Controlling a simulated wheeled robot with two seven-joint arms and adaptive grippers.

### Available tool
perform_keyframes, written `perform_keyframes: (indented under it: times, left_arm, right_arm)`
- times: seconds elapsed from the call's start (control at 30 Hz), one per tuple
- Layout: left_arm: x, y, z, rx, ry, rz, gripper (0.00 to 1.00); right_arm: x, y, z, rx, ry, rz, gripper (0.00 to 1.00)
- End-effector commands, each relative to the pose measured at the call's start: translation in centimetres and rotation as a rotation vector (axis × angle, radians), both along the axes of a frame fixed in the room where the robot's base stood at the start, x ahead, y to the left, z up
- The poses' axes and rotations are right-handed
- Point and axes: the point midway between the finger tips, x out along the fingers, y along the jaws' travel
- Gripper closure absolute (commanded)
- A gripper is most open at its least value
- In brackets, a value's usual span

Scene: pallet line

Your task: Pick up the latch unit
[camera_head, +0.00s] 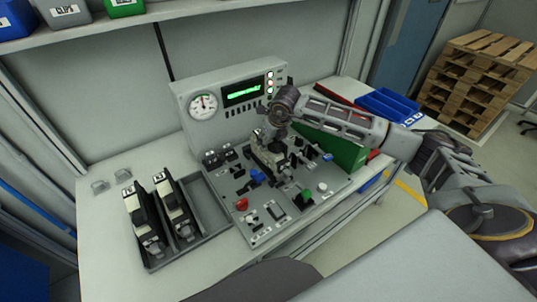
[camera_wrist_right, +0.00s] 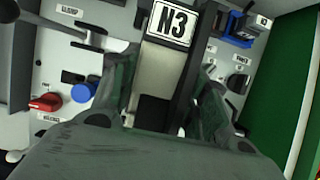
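In the head view this unit (camera_head: 266,150) is partly covered by my right gripper (camera_head: 272,132). In the right wrist view my right gripper (camera_wrist_right: 166,75) has one finger on each side of the unit, and both fingers appear to be against it. Two similar black and beige units, a left one (camera_head: 141,219) and a right one (camera_head: 177,207), lie in the dark tray (camera_head: 211,212). My left gripper is out of view.
The panel carries a gauge (camera_head: 204,106), a green display (camera_head: 243,91), a red knob (camera_head: 241,204) and a blue knob (camera_wrist_right: 83,92). A green bin (camera_head: 345,152) and a blue bin (camera_head: 388,103) stand right of it. Wooden pallets (camera_head: 480,80) are behind.

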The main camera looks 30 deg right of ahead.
Motion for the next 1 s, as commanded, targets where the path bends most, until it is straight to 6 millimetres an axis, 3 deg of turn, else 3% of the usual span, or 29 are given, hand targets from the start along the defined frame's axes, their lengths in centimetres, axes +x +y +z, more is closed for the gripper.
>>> perform_keyframes:
  times: [0.03, 0.3, 0.67, 1.0]
  left_arm:
    - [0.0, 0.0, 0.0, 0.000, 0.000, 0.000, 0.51]
    - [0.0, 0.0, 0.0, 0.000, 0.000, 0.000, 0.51]
    - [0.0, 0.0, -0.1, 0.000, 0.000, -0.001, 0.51]
    - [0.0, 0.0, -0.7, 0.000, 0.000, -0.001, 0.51]
  right_arm:
    - [0.0, 0.0, 0.0, 0.000, 0.000, 0.000, 0.69]
    - [0.0, 0.0, 0.0, 0.000, -0.001, 0.000, 1.00]
    - [0.1, 0.0, 0.4, -0.001, -0.003, 0.000, 1.00]
    - [0.1, 0.0, 3.5, 0.000, -0.006, 0.000, 1.00]
